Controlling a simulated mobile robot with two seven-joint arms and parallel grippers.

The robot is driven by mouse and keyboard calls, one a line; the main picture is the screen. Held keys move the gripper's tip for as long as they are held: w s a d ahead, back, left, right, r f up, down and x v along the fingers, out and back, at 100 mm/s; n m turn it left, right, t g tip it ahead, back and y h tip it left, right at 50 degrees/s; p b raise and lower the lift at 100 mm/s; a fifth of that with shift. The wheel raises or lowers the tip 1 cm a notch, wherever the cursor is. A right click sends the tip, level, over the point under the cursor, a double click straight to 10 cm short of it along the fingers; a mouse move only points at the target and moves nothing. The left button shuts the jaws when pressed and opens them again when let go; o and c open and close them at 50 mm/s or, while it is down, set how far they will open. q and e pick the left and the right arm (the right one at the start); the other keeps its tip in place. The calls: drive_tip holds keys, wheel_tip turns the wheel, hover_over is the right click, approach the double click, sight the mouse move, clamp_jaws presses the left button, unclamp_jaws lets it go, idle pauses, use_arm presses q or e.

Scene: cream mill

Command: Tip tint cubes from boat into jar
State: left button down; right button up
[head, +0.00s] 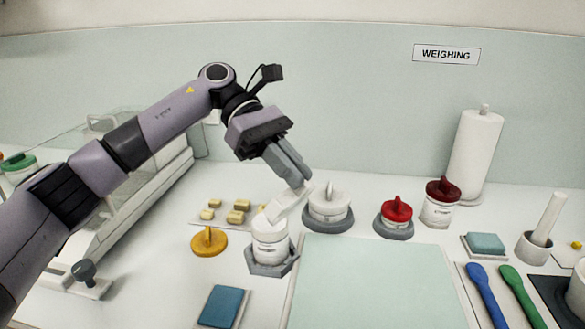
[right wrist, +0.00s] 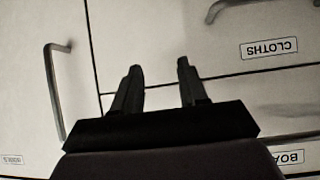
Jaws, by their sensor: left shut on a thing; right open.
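My left gripper (head: 298,181) is shut on a small white boat (head: 289,204). The boat is tilted over the mouth of a white labelled jar (head: 270,240), its lower end at the jar's top. No tint cubes can be made out in the boat or the jar; the inside of both is hidden. The jar stands upright in a grey holder (head: 272,268). My right gripper (right wrist: 160,82) shows in the right wrist view, open and empty, in front of white cabinet fronts.
A yellow lid (head: 209,241) lies left of the jar, with several yellowish blocks (head: 238,211) behind it. A white-lidded jar (head: 328,208) and a red lid (head: 396,211) on a grey base stand to the right. A pale green mat (head: 375,285) lies clear in front.

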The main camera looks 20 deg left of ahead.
idle(0.6)
use_arm(q)
drive_tip(key=shift+r+p, duration=1)
drive_tip(key=shift+r, duration=0.5)
drive_tip(key=r+y+p, duration=0.1)
drive_tip(key=y+p, duration=0.1)
drive_tip(key=d+r+t+y+p, duration=0.1)
drive_tip(key=y+p, duration=0.1)
drive_tip(key=shift+s+d+r+p, duration=0.2)
drive_tip(key=shift+r+p, duration=0.15)
drive_tip(key=shift+r, duration=0.05)
drive_tip(key=shift+d+r+t+y+p, duration=0.15)
drive_tip(key=shift+r+t+y+p, duration=0.15)
drive_tip(key=shift+y, duration=0.5)
drive_tip(key=shift+d+y, duration=0.2)
drive_tip(key=shift+y, duration=0.6)
drive_tip(key=y, duration=0.1)
drive_tip(key=r+t+y, duration=0.1)
drive_tip(key=d+y, duration=0.1)
drive_tip(key=shift+s+r+t+y, duration=0.2)
drive_tip(key=shift+r+t+y, duration=0.1)
drive_tip(key=shift+y, duration=0.1)
drive_tip(key=shift+a, duration=0.1)
